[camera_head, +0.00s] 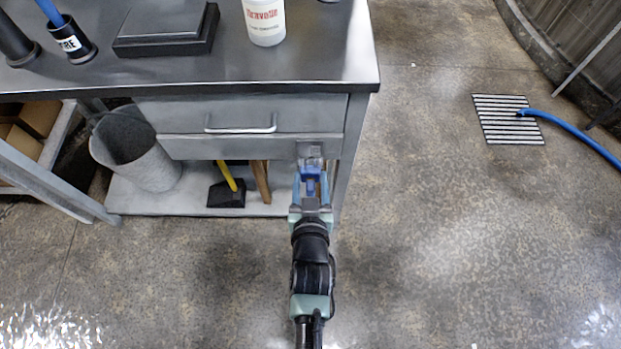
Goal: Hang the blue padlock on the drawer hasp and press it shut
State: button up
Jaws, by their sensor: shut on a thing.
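The blue padlock (311,186) is between the fingers of my gripper (311,190), which is shut on it. My gripper points away from me, toward the front of the workbench. The drawer hasp (311,153) is a small grey metal fitting at the lower right of the drawer front (240,115). The padlock is just below the hasp in the picture. I cannot tell whether its shackle passes through the hasp or is closed, as that part is small and partly hidden by the fingers.
The metal bench top (335,50) holds a white bottle (264,22) and a dark flat box (167,30). The drawer handle (240,127) sticks out left of the hasp. A grey bucket (137,150) and a black-headed mallet (227,192) are on the lower shelf.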

jog(key=shift+w+b, duration=0.4)
jog(key=shift+w, duration=1.7)
dwell(0.6)
jog(key=shift+f, duration=0.2)
dwell(0.3)
jog(key=o, duration=1.4)
jog(key=shift+c, duration=0.4)
